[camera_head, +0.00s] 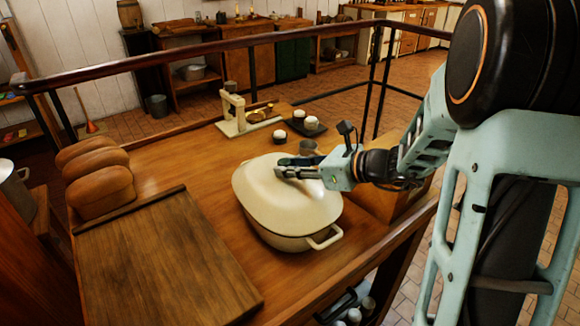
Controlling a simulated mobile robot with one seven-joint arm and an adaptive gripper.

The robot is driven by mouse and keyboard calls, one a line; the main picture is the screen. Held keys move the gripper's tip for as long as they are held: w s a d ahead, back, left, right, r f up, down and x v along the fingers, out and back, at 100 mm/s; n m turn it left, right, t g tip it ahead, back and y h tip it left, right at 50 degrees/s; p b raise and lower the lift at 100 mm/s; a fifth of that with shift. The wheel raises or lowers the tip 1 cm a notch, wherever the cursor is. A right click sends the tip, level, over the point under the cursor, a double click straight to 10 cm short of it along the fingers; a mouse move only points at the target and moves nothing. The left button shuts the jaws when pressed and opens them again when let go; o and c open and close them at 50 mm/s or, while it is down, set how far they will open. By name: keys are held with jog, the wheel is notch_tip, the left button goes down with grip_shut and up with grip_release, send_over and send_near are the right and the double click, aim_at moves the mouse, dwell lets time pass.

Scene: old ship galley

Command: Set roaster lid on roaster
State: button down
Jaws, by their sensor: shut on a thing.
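The cream oval roaster (288,243) stands on the wooden table, with one loop handle (325,238) showing at its front right. The cream domed roaster lid (276,200) lies over the roaster's top and covers its opening. From this view I cannot tell whether the lid is fully seated on the rim or slightly above it. My gripper (282,171) reaches in from the right and is shut on the top of the lid. The grasped part is hidden by the fingers.
A dark wooden board (165,262) lies left of the roaster, with bread loaves (97,178) behind it. A railing (210,47) runs behind the table.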

jog(key=c, duration=1.6)
grip_release()
notch_tip(320, 180, up, 8)
jog(key=p, duration=0.6)
jog(key=shift+f, duration=0.1)
